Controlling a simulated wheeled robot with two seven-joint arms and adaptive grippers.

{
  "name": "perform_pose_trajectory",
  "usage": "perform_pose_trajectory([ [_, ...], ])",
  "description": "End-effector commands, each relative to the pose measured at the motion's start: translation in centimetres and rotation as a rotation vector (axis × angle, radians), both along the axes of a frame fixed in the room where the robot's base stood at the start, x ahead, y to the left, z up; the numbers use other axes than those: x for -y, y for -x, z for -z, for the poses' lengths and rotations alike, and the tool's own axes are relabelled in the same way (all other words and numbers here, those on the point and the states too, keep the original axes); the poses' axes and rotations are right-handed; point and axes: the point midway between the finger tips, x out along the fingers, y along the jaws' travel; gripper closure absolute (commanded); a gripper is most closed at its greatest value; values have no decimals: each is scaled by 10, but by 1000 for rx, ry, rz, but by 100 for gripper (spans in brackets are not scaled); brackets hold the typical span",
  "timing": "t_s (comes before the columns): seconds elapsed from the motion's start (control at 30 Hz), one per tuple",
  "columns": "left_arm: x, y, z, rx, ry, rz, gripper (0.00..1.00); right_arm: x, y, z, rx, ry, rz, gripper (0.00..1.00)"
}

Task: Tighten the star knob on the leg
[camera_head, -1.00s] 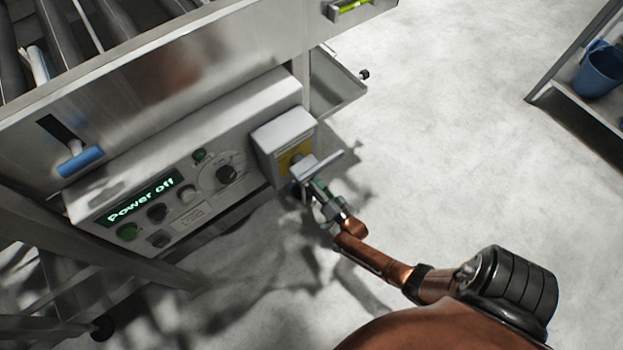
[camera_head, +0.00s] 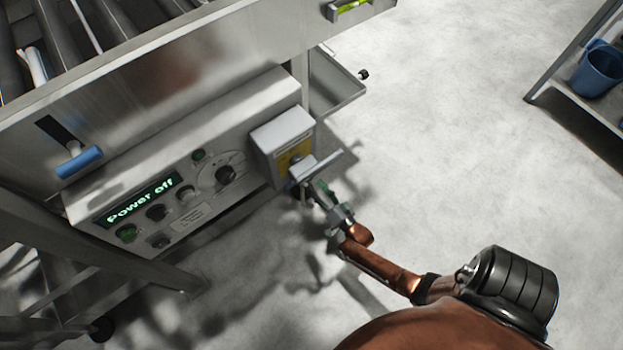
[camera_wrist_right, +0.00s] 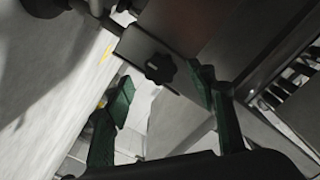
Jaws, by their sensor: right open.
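The star knob (camera_wrist_right: 160,68) is small, black and lobed. In the right wrist view it sits on a grey metal part of the machine, ahead of my right gripper and between the lines of its fingers. My right gripper (camera_wrist_right: 163,92) is open, with green finger pads apart and nothing between them. In the head view my right gripper (camera_head: 322,190) is low beside the grey box with a yellow plate, partly hidden by its own wrist. My left gripper is not in view.
The washer's control panel (camera_head: 170,195) reads "Power off". The grey switch box (camera_head: 283,130) juts out close to my right gripper. A blue-handled lever (camera_head: 80,162) is at left. A shelf with a blue bucket (camera_head: 598,72) stands far right. Floor between is clear.

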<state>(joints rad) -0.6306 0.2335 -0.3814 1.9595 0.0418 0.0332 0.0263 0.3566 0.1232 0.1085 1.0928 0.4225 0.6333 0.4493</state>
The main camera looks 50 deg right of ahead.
Motion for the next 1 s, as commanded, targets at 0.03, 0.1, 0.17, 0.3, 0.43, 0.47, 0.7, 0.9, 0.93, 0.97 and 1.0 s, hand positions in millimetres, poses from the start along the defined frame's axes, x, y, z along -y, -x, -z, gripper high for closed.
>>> perform_pose_trajectory([
  [0.03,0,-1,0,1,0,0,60,-3,13,2,-3,-1,1,49],
  [0.1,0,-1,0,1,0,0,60,-7,28,2,-3,-1,0,49],
  [0.17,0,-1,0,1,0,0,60,-10,40,1,-3,-1,0,49],
  [0.3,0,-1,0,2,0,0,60,-16,64,1,-3,-1,0,49],
  [0.43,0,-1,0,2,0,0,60,-19,78,1,-2,1,-1,49],
  [0.47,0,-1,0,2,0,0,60,-20,80,1,-2,1,-1,49],
  [0.7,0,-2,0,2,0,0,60,-21,85,0,0,0,-1,49],
  [0.9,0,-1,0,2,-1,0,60,-21,85,0,-1,0,-1,49],
  [0.93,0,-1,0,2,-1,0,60,-21,85,0,-1,0,-1,49],
  [0.97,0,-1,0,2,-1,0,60,-21,85,0,-1,0,-1,49],
  [1.0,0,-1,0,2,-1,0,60,-21,85,0,-1,0,-1,49],
])
